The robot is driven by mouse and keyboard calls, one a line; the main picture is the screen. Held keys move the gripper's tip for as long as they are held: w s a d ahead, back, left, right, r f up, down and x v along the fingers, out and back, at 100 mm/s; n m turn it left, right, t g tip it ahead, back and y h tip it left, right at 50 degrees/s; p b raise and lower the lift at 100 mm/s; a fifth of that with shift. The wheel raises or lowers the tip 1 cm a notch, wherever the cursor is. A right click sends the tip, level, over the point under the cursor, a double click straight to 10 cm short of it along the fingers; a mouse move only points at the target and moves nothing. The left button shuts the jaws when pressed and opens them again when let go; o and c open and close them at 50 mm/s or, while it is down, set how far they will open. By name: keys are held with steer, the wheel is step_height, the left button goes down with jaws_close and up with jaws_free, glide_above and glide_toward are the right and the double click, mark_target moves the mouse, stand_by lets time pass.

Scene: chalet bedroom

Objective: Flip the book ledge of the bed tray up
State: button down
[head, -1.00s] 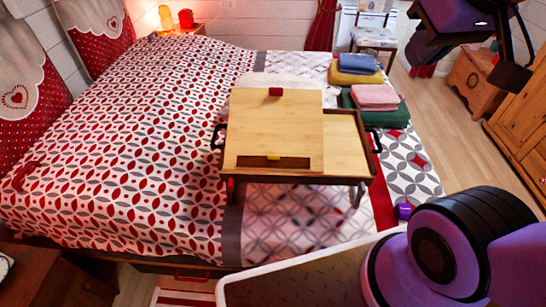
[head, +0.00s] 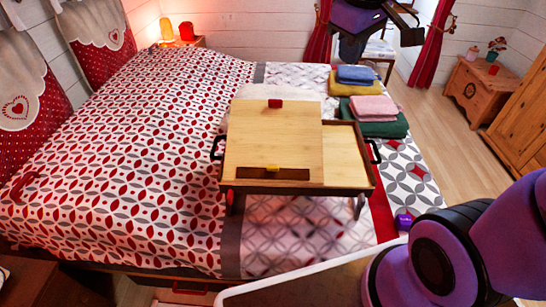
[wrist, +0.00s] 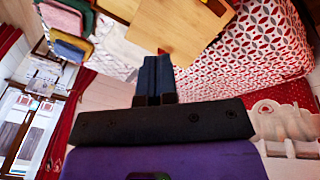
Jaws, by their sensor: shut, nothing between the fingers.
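The bed tray (head: 348,154) stands on the bed, a wooden tray with dark edges, dark side handles and short legs. In the wrist view the tray's panel (wrist: 170,30) shows at the top, beyond the fingers. My gripper (wrist: 156,60) is shut and empty, apart from the tray.
Folded towels, blue (head: 356,74), yellow (head: 348,88), pink (head: 373,107) and green (head: 385,128), lie on the bed behind and right of the tray. Wooden floor (head: 450,150) is free at right.

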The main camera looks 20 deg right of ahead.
steer(key=w+a+f+n+g, duration=0.2)
steer(key=w+a+f+n, duration=0.2)
steer(key=w+f, duration=0.5)
steer(key=w+a+f+n+g+y, duration=0.1)
steer(key=w+a+f+n+g, duration=0.1)
steer(key=w+a+f+n, duration=0.3)
steer(key=w+f, duration=0.4)
steer(key=f, duration=0.7)
steer(key=shift+f+g+y, duration=0.15)
steer(key=shift+g+y, duration=0.15)
steer(key=shift+w+a, duration=0.1)
steer(key=shift+a, duration=0.05)
glide_toward(273, 172)
steer(key=w+f, duration=0.1)
steer(key=f, duration=0.1)
steer(key=w+d+f, duration=0.1)
steer(key=w+f, duration=0.1)
steer(key=shift+s+a+f, duration=0.25)
steer(key=shift+s, duration=0.35)
steer(key=shift+s+a+f, duration=0.2)
steer(key=shift+s, duration=0.4)
steer(key=shift+s+f, duration=0.1)
steer(key=shift+s, duration=0.15)
steer(key=shift+a, duration=0.15)
